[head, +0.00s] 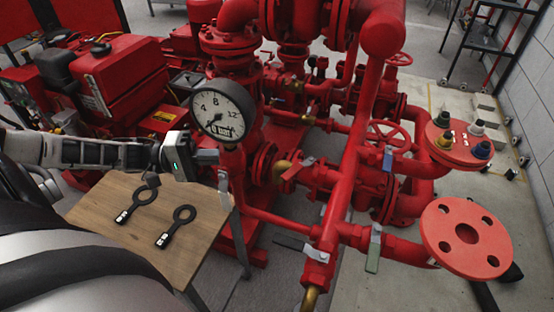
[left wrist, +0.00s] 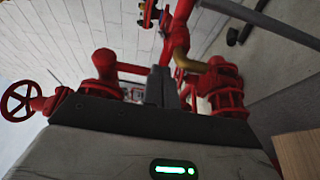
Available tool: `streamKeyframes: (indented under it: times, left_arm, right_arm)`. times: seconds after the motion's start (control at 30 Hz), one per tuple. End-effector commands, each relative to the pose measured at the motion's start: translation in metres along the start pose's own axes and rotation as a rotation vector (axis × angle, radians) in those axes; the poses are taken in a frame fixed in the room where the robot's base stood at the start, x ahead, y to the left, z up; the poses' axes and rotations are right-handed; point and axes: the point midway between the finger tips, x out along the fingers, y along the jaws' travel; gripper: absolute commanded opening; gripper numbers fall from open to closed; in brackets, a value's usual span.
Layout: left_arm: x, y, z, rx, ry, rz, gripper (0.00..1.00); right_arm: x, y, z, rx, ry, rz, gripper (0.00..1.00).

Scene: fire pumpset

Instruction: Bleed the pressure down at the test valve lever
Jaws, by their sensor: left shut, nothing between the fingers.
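Several valve levers show on the red pipework in the head view, and I cannot tell which one is the test valve lever. A grey lever (head: 318,254) sits above a brass outlet (head: 310,298) at the bottom middle. A green lever (head: 374,250) hangs down to its right. A pale lever (head: 223,190) hangs below the pressure gauge (head: 223,110), and a blue lever (head: 387,159) is further right. My left gripper (head: 207,157) is shut and empty, just below and left of the gauge. Its closed fingers (left wrist: 158,86) also show in the left wrist view. My right gripper is not in view.
A wooden table (head: 187,250) with two dark ring-ended tools (head: 138,205) (head: 177,226) stands below my left arm. A red flange (head: 466,236) and a handwheel (head: 388,136) are at the right. Floor (head: 405,290) is open at lower right.

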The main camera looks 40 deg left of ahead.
Motion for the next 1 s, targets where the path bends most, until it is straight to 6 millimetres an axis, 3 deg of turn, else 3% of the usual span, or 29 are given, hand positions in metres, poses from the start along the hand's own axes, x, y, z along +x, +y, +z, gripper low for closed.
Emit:
streamKeyframes:
  times: [0.4,0.67,1.0]
  left_arm:
    - [0.088,0.004,0.000,0.007,-0.003,0.009,0.00]
    - [0.110,0.003,0.025,0.005,-0.004,0.004,0.00]
    - [0.114,0.001,0.029,0.007,-0.002,0.002,0.00]
  right_arm:
    - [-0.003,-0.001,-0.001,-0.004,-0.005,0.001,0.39]
    - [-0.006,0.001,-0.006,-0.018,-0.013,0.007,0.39]
    - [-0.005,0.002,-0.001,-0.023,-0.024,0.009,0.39]
